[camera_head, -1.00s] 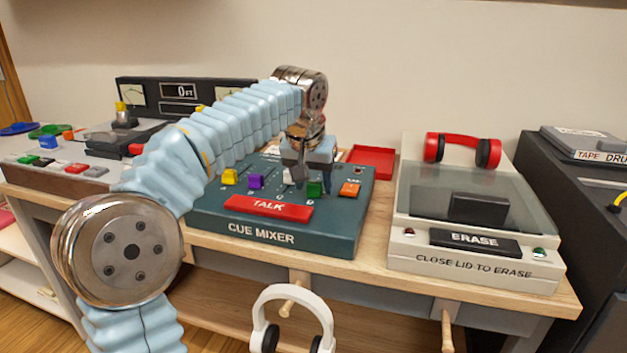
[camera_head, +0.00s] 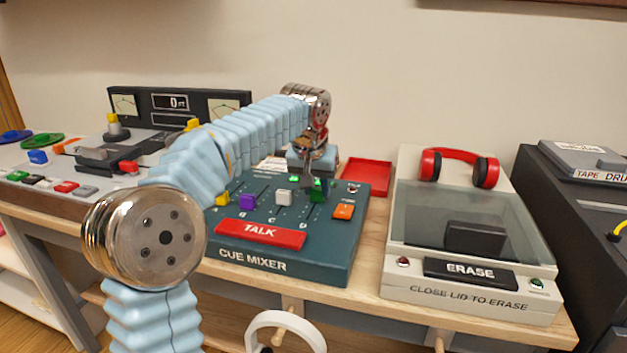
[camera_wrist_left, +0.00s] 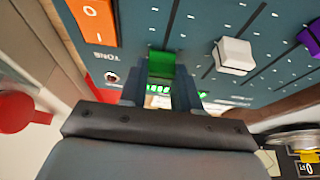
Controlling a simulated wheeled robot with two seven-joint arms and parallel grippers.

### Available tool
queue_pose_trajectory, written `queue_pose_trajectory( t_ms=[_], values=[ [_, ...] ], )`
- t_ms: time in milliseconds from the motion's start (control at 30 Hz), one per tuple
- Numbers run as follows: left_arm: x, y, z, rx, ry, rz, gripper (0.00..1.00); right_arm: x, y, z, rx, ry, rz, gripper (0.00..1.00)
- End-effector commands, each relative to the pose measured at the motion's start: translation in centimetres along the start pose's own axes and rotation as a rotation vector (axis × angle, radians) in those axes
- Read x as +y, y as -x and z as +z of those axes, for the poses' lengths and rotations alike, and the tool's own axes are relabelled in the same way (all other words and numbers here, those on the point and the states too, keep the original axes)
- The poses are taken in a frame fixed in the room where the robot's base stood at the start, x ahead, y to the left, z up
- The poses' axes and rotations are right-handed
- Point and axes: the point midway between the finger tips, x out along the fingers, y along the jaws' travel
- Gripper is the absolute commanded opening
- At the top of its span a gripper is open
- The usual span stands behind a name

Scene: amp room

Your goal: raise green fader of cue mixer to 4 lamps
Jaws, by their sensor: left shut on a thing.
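The cue mixer (camera_head: 265,262) is a dark teal sloped panel with a red TALK bar at its front. Its green fader (camera_head: 317,194) stands farther up its slot than the white fader (camera_head: 284,196) beside it. My left gripper (camera_head: 316,184) is shut on the green fader, reaching it from the panel's far side. In the left wrist view the green fader (camera_wrist_left: 161,64) sits between my fingertips. Several lit green lamps (camera_wrist_left: 175,90) show behind it, partly covered by my fingers. My right gripper is in neither view.
Purple (camera_head: 246,202) and yellow (camera_head: 222,199) faders lie left of the white one, and an orange switch (camera_head: 343,211) lies to the right. A red tray (camera_head: 367,174) is behind the mixer. The lidded eraser (camera_head: 455,290) with red headphones (camera_head: 460,154) stands right.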

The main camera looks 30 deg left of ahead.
Motion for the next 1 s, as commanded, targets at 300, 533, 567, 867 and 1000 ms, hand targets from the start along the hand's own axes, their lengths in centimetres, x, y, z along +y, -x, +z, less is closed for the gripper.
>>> queue_pose_trajectory(
  t_ms=[300,533,567,867,1000],
  values=[
    [0.0,-0.1,-0.3,0.002,0.0,0.001,0.0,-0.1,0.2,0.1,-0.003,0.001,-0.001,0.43],
    [0.0,-0.1,-0.3,0.001,0.0,0.001,0.57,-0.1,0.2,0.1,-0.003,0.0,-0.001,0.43],
    [0.0,-0.1,-0.3,0.001,0.0,0.0,0.57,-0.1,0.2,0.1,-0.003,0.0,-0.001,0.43],
    [0.0,0.3,-0.3,0.001,0.0,0.0,0.57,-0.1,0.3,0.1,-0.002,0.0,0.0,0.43],
    [0.0,2.4,-0.4,0.004,0.001,0.001,0.57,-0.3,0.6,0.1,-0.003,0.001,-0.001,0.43]
  ],
)
